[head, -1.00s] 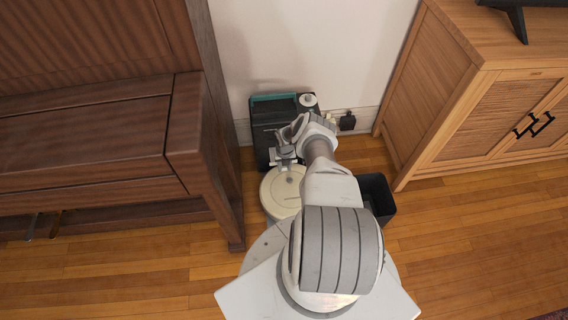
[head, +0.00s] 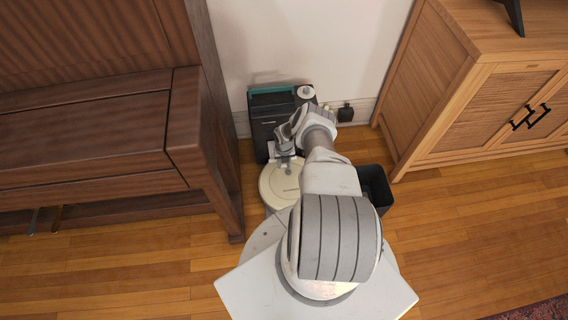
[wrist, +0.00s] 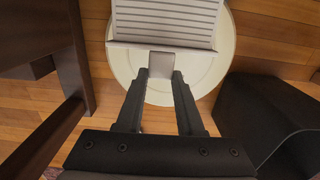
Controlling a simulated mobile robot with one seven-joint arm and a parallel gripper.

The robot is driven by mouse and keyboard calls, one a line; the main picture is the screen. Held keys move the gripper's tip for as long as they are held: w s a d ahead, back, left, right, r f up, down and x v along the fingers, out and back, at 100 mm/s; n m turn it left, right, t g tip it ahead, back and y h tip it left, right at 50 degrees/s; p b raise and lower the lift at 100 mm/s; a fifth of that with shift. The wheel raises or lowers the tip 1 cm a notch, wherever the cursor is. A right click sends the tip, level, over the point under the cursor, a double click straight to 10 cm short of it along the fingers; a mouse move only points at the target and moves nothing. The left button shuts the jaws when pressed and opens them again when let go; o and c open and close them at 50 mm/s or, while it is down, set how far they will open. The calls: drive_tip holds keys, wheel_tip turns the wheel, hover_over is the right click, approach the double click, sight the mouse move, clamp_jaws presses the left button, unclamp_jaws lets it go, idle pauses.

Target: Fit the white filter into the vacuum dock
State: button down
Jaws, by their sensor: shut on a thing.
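The vacuum dock (head: 270,119) is a dark upright box with a teal top edge, standing against the wall in the head view. My gripper (wrist: 160,77) is shut on a grey tab of the white filter (wrist: 165,22), which has a ribbed, striped face. The filter's far end is cut off by the top of the wrist view. In the head view my gripper (head: 285,151) is in front of the dock's lower part, and my arm hides much of the filter. The dock's slot cannot be made out.
A round cream robot vacuum (head: 279,187) lies on the floor below my gripper. A black bin (head: 376,188) stands to its right. A dark wooden piano (head: 215,150) is close on the left, a wooden cabinet (head: 430,110) on the right. A black wall plug (head: 345,113) is beside the dock.

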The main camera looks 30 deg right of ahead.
drive_tip(key=shift+a, duration=0.2)
drive_tip(key=shift+w+d+f, duration=0.1)
drive_tip(key=shift+w+f, duration=0.05)
drive_tip(key=shift+w, duration=0.05)
drive_tip(key=shift+w+d+b, duration=0.4)
drive_tip(key=shift+w+b, duration=0.45)
drive_tip(key=shift+b, duration=0.6)
drive_tip(key=shift+w+d+b, duration=0.45)
drive_tip(key=shift+w+b, duration=0.4)
drive_tip(key=shift+b, duration=0.55)
drive_tip(key=shift+w+d+b, duration=0.4)
drive_tip(key=shift+w+b, duration=0.45)
drive_tip(key=shift+b, duration=0.6)
drive_tip(key=shift+b, duration=0.45)
drive_tip(key=shift+w+d, duration=0.1)
drive_tip(key=shift+w, duration=0.1)
idle(0.6)
